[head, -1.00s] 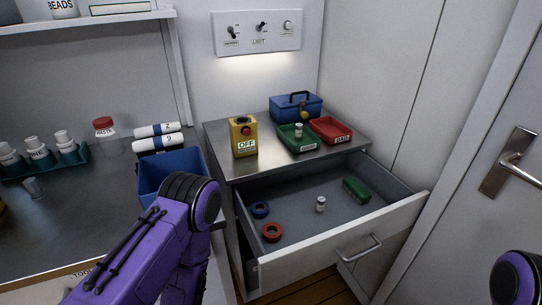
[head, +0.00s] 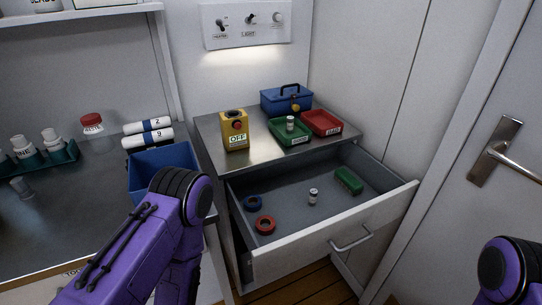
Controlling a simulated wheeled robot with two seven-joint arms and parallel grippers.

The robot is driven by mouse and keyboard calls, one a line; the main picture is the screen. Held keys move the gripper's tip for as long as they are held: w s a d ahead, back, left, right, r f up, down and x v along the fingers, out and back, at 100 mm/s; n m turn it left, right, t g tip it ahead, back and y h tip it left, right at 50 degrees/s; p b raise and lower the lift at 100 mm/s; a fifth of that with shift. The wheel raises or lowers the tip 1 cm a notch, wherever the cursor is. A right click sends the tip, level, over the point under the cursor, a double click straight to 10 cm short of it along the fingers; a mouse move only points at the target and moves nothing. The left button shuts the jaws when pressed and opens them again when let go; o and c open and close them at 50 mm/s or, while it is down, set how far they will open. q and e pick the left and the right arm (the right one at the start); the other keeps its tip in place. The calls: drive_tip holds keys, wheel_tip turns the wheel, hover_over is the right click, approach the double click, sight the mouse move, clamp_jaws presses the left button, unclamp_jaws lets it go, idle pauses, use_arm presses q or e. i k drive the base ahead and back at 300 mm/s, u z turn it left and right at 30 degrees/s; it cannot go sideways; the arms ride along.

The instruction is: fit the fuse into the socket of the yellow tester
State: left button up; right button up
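The yellow tester (head: 234,130) stands upright on the metal top of the drawer cabinet. It has a dark round socket (head: 234,113) on top, a red button and an OFF label on its front. One small white and grey fuse (head: 290,124) stands in the green tray (head: 291,138). Another similar fuse (head: 313,196) stands on the floor of the open drawer. My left arm comes in at the lower left and my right arm shows at the lower right edge. Neither gripper is in view.
The open drawer (head: 336,242) also holds a blue ring (head: 253,202), a red ring (head: 265,225) and a green block (head: 349,180). A red tray (head: 322,122) and a blue box (head: 286,98) stand beside the green tray. A blue bin (head: 160,168) is at left.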

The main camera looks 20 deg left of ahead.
sight(233, 140)
drive_tip(key=u, duration=2.65)
drive_tip(key=k, duration=0.35)
drive_tip(key=z, duration=1.35)
